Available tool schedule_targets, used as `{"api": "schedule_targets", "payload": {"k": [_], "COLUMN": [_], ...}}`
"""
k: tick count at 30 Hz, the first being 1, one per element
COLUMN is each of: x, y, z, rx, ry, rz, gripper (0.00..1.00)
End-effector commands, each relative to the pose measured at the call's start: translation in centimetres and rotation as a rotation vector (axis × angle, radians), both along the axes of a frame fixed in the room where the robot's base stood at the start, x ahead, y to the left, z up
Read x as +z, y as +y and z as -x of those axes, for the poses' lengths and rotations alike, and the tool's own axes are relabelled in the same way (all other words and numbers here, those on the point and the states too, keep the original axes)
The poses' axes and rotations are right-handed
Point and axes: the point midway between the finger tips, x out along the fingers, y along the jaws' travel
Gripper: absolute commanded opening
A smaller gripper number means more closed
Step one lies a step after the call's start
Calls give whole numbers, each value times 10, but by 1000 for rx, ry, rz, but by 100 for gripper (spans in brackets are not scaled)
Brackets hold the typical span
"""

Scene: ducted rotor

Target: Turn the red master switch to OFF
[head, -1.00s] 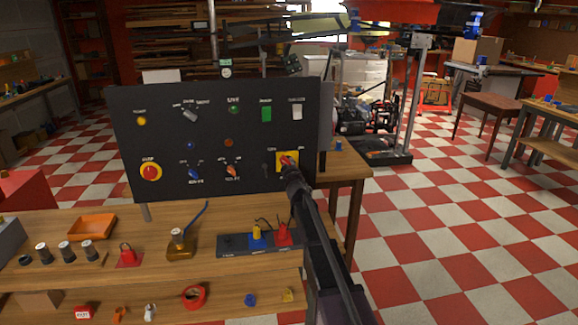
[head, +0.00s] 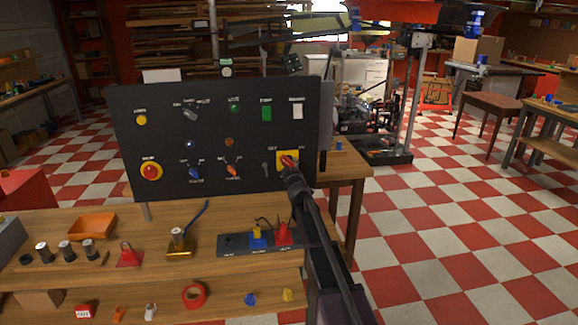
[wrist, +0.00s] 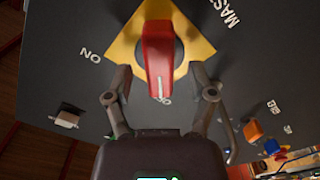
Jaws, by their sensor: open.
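The red master switch handle (wrist: 160,62) stands on a yellow plate (wrist: 204,44) on the dark panel. It also shows in the head view (head: 288,161), at the panel's lower right. In the wrist view its white pointer line faces down toward a label mostly hidden by the handle; the ON label (wrist: 90,55) is at left. My gripper (wrist: 160,80) is open, with one finger on each side of the handle. I see gaps beside the handle and cannot tell any contact. In the head view my gripper (head: 292,178) partly covers the switch's lower side.
The black control panel (head: 215,110) carries a red stop button (head: 151,171), lamps and other switches. A key-like switch (wrist: 65,119) is near my gripper. The wooden bench (head: 150,290) below holds padlocks, an orange tray (head: 92,226) and small parts. Checkered floor is open at right.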

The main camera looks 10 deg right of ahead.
Motion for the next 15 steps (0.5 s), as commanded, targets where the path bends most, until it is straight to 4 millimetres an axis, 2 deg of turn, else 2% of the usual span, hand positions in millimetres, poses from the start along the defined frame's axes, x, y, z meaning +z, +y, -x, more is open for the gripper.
{"api": "schedule_targets", "payload": {"k": [1, 15], "x": [0, 0], "y": [0, 0], "z": [10, 83], "rx": [0, 0], "ry": [0, 0], "rz": [-1, 0], "gripper": [71, 71]}}
